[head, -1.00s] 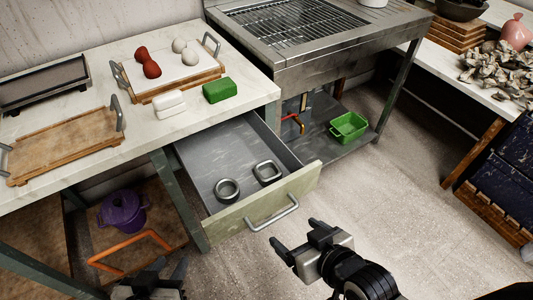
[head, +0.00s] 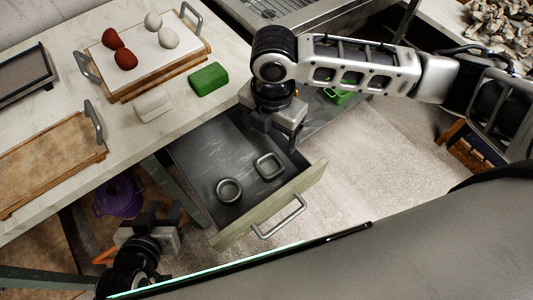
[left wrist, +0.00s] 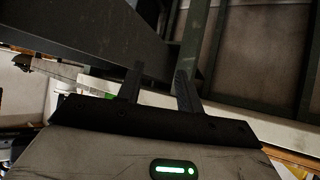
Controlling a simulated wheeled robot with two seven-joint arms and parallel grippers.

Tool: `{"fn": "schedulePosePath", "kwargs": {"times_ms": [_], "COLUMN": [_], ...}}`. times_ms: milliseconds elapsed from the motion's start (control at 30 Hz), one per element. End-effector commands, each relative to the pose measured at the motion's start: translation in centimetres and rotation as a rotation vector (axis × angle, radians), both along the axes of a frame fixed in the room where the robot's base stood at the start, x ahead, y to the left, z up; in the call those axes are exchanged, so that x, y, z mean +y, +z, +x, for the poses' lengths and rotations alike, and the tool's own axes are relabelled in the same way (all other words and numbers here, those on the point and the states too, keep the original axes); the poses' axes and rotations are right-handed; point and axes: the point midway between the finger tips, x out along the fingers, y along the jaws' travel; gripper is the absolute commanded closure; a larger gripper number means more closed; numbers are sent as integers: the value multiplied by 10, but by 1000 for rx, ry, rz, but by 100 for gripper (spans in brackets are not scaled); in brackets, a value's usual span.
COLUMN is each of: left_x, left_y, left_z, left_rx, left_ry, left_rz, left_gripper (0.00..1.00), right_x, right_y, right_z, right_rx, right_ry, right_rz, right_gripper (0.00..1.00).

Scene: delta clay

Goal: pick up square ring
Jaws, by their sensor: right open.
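The square ring (head: 269,166), grey with rounded corners, lies flat on the floor of the open drawer (head: 205,158). A round grey ring (head: 228,190) lies to its left and nearer the drawer front. My right gripper (head: 282,138) points down above the back right part of the drawer, beyond and apart from the square ring. It is open and empty, and its fingers are partly hidden by its own body. My left gripper (head: 160,214) is low, left of the drawer. Its fingers stand apart with nothing between them in the left wrist view (left wrist: 158,88).
The drawer front with its handle (head: 280,217) sticks out over open floor (head: 360,165). On the counter are a green block (head: 208,79), a white block (head: 153,105) and trays. A purple pot (head: 118,196) stands below, near my left gripper.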

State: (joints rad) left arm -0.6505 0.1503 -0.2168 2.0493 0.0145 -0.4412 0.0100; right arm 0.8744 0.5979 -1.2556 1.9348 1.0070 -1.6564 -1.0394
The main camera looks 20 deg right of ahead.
Motion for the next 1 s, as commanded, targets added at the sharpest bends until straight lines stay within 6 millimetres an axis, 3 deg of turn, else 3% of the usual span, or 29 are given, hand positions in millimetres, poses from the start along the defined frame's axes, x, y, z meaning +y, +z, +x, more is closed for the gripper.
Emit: {"fn": "schedulePosePath", "kwargs": {"times_ms": [400,767,1000], "left_x": [-1,-2,-3], "left_y": [-10,-5,-7], "left_z": [-9,-6,-4], "left_rx": [17,5,2], "left_ry": [-2,-2,-2], "left_rz": [-3,-12,-14], "left_gripper": [64,64,64], "right_x": [-2,-1,-1], "right_y": [-81,-113,-149], "right_z": [0,1,4], "right_rx": [5,3,2], "right_ry": [5,4,4], "right_rz": [-8,-7,-5], "right_gripper": [21,21,21]}}
